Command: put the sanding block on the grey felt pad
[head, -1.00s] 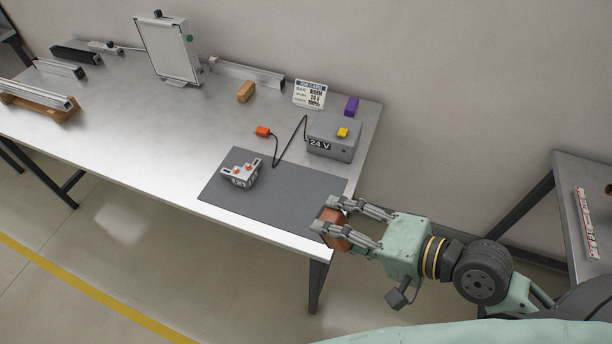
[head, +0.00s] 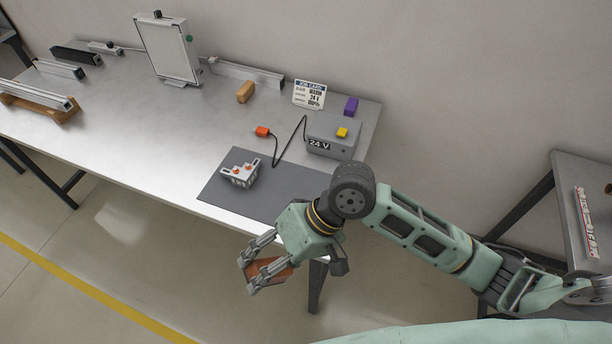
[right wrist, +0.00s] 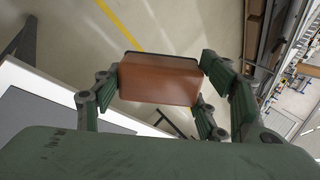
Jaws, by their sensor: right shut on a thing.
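My right gripper (head: 260,270) is shut on a reddish-brown block (head: 274,273), which looks like the sanding block. In the right wrist view the block (right wrist: 158,80) sits between the fingers, with floor behind it. In the head view it hangs beyond the table's front edge, in front of the grey felt pad (head: 300,183) and apart from it. The pad lies flat on the table; my right arm hides its right front part. A light grey device with orange buttons (head: 241,171) stands on the pad's left part. My left gripper is not in view.
A 24 V box (head: 333,138) with a yellow button stands behind the pad, with a black cable to an orange plug (head: 262,131). A tan block (head: 245,91), a job card (head: 309,94) and a purple block (head: 351,106) stand further back. The table's (head: 150,130) middle left is bare.

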